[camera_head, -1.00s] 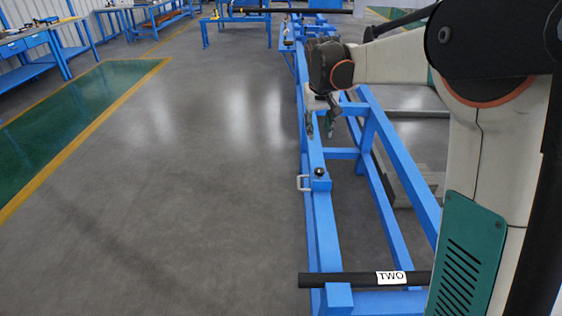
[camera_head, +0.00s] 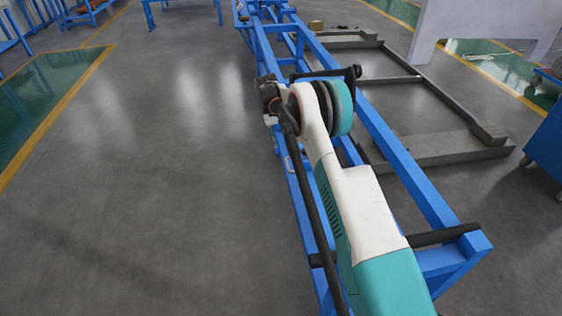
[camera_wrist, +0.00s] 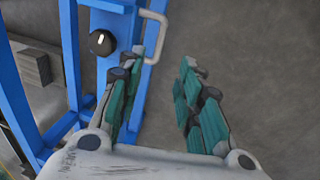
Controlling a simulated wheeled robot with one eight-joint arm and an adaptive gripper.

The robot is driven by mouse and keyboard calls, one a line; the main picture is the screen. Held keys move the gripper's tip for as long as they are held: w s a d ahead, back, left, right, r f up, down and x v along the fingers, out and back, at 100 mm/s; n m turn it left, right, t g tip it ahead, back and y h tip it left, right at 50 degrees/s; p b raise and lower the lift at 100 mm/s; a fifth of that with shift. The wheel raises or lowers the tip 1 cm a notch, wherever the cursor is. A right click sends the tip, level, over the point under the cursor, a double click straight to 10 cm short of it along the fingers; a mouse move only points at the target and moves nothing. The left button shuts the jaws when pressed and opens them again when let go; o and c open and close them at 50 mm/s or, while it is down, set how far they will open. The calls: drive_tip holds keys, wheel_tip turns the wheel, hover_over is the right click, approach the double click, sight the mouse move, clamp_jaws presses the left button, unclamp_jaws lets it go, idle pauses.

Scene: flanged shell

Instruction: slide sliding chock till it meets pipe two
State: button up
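The sliding chock (camera_wrist: 104,42) is a blue block with a black round knob and a pale U-shaped handle (camera_wrist: 157,38), on a blue rail at the top of the wrist view. My gripper (camera_wrist: 163,64) is open and empty, its two teal fingers apart. The handle's near end shows ahead of the gap between the fingertips, closer to the left finger; I cannot tell whether they touch. In the head view my arm hides the chock almost wholly and the fingers too. Pipe two (camera_head: 444,236) is a black bar lying across the frame's near end; my arm covers its middle and label.
The long blue frame (camera_head: 400,155) runs away from me under my arm. Grey steel beams (camera_head: 440,147) lie on the floor to its right, and a blue cabinet (camera_head: 550,150) stands at the right edge. The floor left of the frame is clear.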

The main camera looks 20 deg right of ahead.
sight(287, 165)
drive_tip(key=d+f+b, duration=0.1)
drive_tip(key=f, duration=0.3)
drive_tip(key=f+b, duration=0.2)
drive_tip(key=f, duration=0.3)
drive_tip(key=d+f+b, duration=0.1)
drive_tip(key=f+b, duration=0.1)
drive_tip(key=f, duration=0.3)
drive_tip(key=shift+s+d+f, duration=0.1)
drive_tip(key=shift+s+d, duration=0.1)
drive_tip(key=shift+d, duration=0.1)
clamp_jaws()
